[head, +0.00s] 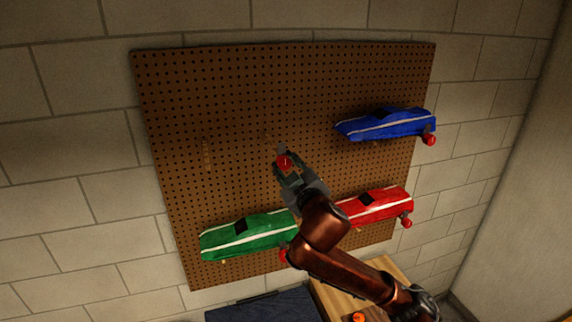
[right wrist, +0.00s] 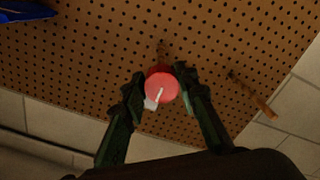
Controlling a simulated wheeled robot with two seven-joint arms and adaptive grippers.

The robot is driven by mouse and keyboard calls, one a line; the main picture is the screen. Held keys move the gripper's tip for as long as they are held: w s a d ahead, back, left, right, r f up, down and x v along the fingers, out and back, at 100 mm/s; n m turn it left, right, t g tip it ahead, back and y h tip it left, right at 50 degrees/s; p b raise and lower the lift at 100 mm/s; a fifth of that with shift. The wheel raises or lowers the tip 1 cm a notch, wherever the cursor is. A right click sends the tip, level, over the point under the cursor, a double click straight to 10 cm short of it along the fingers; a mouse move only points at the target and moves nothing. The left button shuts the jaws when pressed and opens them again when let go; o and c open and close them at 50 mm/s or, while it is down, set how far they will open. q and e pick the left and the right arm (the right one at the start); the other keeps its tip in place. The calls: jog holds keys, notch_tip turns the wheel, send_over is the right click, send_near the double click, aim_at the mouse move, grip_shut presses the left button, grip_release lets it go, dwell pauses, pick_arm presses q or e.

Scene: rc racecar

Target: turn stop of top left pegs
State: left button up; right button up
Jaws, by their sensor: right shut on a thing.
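The right gripper (head: 284,168) is raised in front of the pegboard (head: 230,90), near its middle. In the right wrist view the red stop (right wrist: 162,86) sits between the fingertips (right wrist: 155,90), in front of the board. A wooden peg (head: 208,155) sticks out at the upper left of the board, with no car on it. A peg (right wrist: 252,95) also shows in the right wrist view. The left gripper is out of view.
A blue car (head: 385,124) hangs upper right with a red stop (head: 429,139) at its end. A green car (head: 248,234) hangs lower left and a red car (head: 378,206) lower right, partly behind my right arm. A wooden surface (head: 335,298) lies below.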

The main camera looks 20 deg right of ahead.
jog(key=o, duration=0.7)
jog(key=shift+s+r, duration=0.1)
jog(key=shift+r, duration=0.3)
jog(key=o, duration=0.4)
jog(key=shift+a+f, duration=0.15)
jog(key=shift+a, duration=0.1)
jog(key=shift+o, duration=0.2)
jog(key=shift+d+f, duration=0.15)
jog(key=s, duration=1.2)
jog(key=shift+d, duration=0.15)
